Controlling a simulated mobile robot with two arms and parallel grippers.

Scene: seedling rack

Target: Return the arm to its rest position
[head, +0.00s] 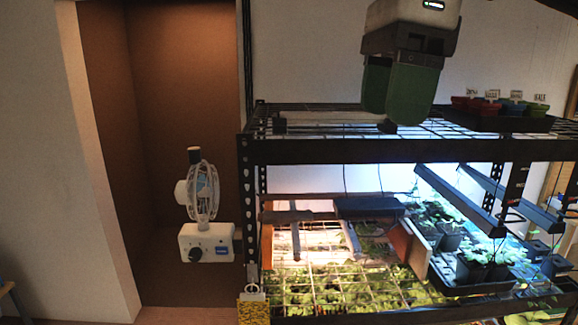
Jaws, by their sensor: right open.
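My right gripper (391,112) hangs down from the top of the head view, right of centre. It has a pale body with a small green light and two dark green fingers. The fingers are apart and hold nothing that I can see. It shows in front of the wire top shelf (340,120) of the black seedling rack (400,151). I cannot tell the exact gap between fingertips and shelf. My left gripper is not in view.
Coloured pots (485,106) stand in a dark tray on the top shelf at right. Below, lamps (460,197) light seedlings (340,285) and black potted plants (480,262). A white fan (202,200) is left of the rack. A yellow card (252,309) hangs at the rack's corner.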

